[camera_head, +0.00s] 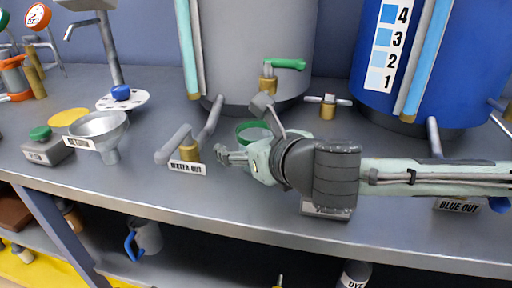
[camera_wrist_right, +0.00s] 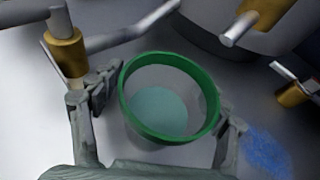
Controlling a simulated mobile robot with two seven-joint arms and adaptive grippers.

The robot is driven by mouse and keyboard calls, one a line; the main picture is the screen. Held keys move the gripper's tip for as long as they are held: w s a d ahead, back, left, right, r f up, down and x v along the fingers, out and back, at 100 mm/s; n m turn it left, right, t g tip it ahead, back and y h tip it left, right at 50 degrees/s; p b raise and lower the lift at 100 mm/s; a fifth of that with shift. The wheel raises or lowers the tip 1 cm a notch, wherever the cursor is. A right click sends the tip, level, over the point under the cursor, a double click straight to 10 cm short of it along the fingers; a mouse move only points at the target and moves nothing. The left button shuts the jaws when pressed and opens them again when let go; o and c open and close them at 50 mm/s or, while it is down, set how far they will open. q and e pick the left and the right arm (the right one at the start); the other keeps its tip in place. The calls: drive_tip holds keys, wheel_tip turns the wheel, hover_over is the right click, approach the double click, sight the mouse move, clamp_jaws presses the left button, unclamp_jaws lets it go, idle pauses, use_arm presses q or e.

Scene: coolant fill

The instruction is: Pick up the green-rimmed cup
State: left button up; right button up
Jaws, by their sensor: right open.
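The green-rimmed cup (camera_head: 247,127) stands on the grey bench in front of the grey tank, mostly hidden behind my right gripper (camera_head: 245,132) in the head view. In the right wrist view the cup (camera_wrist_right: 167,98) shows its green rim, greyish see-through wall and a pale teal inside; I cannot tell whether that is liquid. My right gripper (camera_wrist_right: 164,104) is open, with one finger on each side of the cup. The left finger is close to the wall; contact is unclear on both sides. My left gripper is not in view.
The WATER OUT tap (camera_head: 188,148) stands just left of the cup. The grey tank (camera_head: 255,45) and blue tank (camera_head: 430,60) stand behind. A metal funnel (camera_head: 102,128) is at the left. A blue patch (camera_wrist_right: 268,152) lies right of the gripper. The bench's front edge is near.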

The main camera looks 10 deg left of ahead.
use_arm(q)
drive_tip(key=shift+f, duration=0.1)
use_arm(e)
drive_tip(key=c, duration=1.5)
drive_tip(key=shift+r, duration=0.1)
wheel_tip(320, 180, up, 4)
drive_tip(key=shift+r+p, duration=0.2)
drive_tip(key=shift+p, duration=0.15)
drive_tip(key=shift+c, duration=0.2)
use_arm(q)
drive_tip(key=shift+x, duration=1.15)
use_arm(e)
drive_tip(key=s+a+r, duration=0.6)
drive_tip(key=s+a, duration=0.1)
drive_tip(key=s, duration=0.2)
drive_tip(key=shift+s+r, duration=0.2)
drive_tip(key=shift+r, duration=0.05)
